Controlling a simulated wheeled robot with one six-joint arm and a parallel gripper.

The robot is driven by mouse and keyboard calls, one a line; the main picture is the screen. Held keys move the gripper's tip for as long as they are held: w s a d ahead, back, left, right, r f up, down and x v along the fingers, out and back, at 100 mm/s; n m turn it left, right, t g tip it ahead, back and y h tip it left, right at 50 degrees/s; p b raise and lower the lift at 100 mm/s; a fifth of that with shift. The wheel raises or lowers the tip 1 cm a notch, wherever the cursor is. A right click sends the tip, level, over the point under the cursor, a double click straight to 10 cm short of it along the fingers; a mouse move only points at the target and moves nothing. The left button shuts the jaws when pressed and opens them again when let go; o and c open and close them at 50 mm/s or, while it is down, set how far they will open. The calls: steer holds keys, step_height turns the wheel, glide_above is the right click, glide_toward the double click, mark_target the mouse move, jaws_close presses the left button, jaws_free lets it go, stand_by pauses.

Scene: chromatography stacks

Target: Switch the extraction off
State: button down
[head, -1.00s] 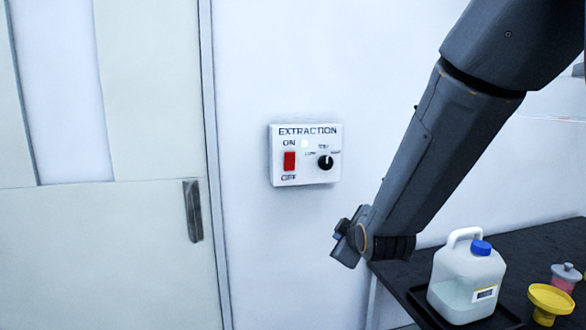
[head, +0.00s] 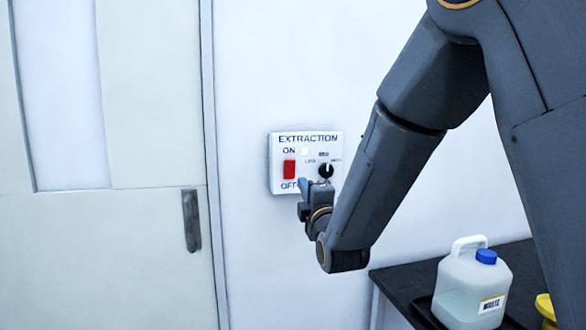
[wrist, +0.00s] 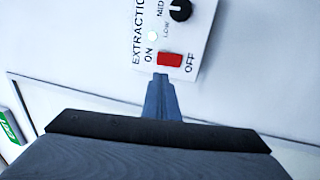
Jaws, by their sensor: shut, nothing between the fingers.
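The white extraction box (head: 313,185) is on the wall, with ON printed above and OFF below its red rocker switch (head: 289,170). The switch also shows in the wrist view (wrist: 170,60). A small pale indicator light (head: 305,151) beside ON looks lit; it shows in the wrist view (wrist: 153,36). My gripper (head: 302,184) is shut and empty, its tips just right of and below the switch in the head view. In the wrist view the closed fingertips (wrist: 160,77) are close to the switch's edge; I cannot tell whether they touch. Which side is pressed is unclear.
A black dial (head: 326,171) is on the box close to my gripper. A door with a dark handle (head: 192,220) is at the left. A dark bench (head: 395,277) at lower right holds a jug with a blue cap (head: 472,284) and a yellow item (head: 546,308).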

mark_target(290, 163)
steer(key=p+x, duration=0.4)
steer(key=x, duration=0.9)
steer(key=shift+w, duration=0.15)
